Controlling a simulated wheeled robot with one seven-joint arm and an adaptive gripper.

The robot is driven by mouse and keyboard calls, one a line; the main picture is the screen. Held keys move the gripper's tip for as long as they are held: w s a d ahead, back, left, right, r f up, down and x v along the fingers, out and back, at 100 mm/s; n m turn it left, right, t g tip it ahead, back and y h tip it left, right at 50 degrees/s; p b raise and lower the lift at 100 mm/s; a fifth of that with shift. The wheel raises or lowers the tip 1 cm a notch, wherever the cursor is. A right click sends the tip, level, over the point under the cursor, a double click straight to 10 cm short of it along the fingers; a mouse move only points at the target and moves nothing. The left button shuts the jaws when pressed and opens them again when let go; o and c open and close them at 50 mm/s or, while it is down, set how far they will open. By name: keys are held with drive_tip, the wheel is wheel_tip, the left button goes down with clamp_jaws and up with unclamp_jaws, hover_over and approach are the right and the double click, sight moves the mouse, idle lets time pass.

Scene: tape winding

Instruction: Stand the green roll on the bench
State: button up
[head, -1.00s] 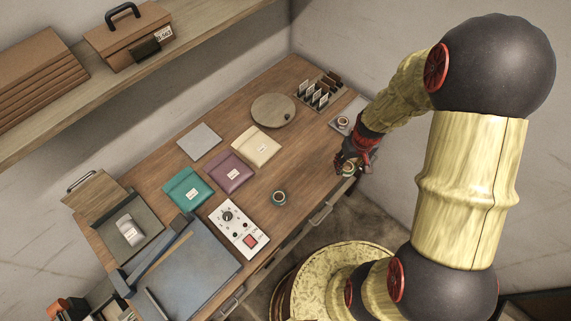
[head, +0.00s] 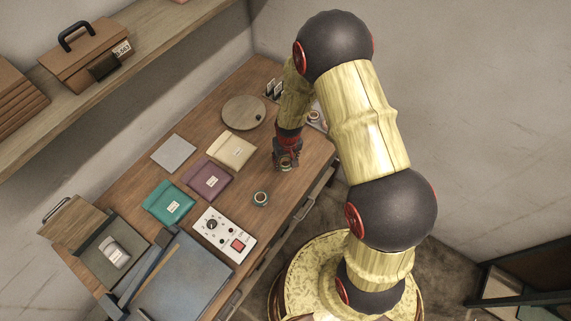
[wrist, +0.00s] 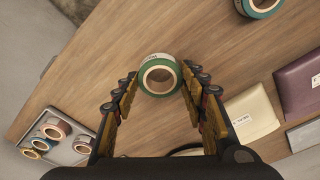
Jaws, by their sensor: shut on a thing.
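The green roll (wrist: 158,76) is held between the two fingertips of my gripper (wrist: 155,84) in the wrist view. Its cardboard core and open hole face the camera, and part of its green outer band with a pale label shows. In the head view my gripper (head: 286,163) is low over the right part of the wooden bench (head: 292,192), and the roll is mostly hidden by it. I cannot tell whether the roll touches the bench.
A teal roll (head: 261,199) lies flat nearby and shows in the wrist view (wrist: 262,4). A tray (wrist: 82,146) holds several rolls. Envelopes (head: 231,150), a round board (head: 244,112) and a switch box (head: 224,236) also occupy the bench.

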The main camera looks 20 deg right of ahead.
drive_tip(key=shift+f, duration=1.55)
drive_tip(key=shift+f, duration=0.2)
drive_tip(key=o, duration=0.9)
drive_tip(key=shift+c, duration=0.2)
drive_tip(key=shift+o, duration=0.2)
drive_tip(key=shift+r, duration=0.1)
